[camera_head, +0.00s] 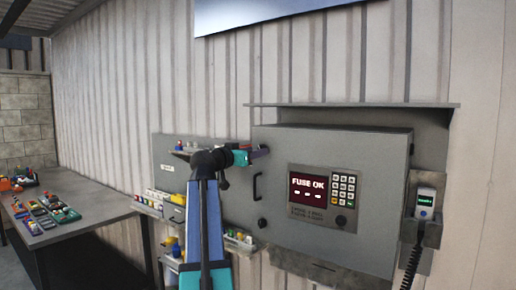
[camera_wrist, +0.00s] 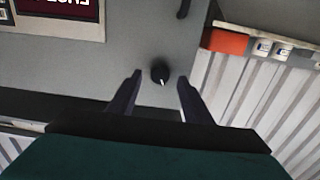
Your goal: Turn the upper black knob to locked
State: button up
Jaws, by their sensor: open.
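The upper black knob (camera_wrist: 160,72) is on the grey cabinet door in the wrist view, with a white pointer mark aimed toward the picture's bottom, slightly right. My gripper (camera_wrist: 159,78) is open, with one dark finger on each side of the knob and a visible gap on both sides. In the head view my gripper (camera_head: 259,152) is at the upper left of the cabinet (camera_head: 350,155) and hides this knob. A lower black knob (camera_head: 262,222) shows below the black door handle (camera_head: 257,187). No locked label is readable.
The cabinet has a display reading "FUSE OK" (camera_head: 307,188) and a keypad (camera_head: 343,187). A handheld device (camera_head: 425,203) with a coiled cord hangs at right. Shelves with small coloured items (camera_head: 172,207) are left of the cabinet. A workbench (camera_head: 85,190) stands further left.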

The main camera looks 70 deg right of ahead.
jog(key=shift+p+x, duration=0.35)
jog(key=shift+x, duration=1.05)
jog(key=c, duration=1.1)
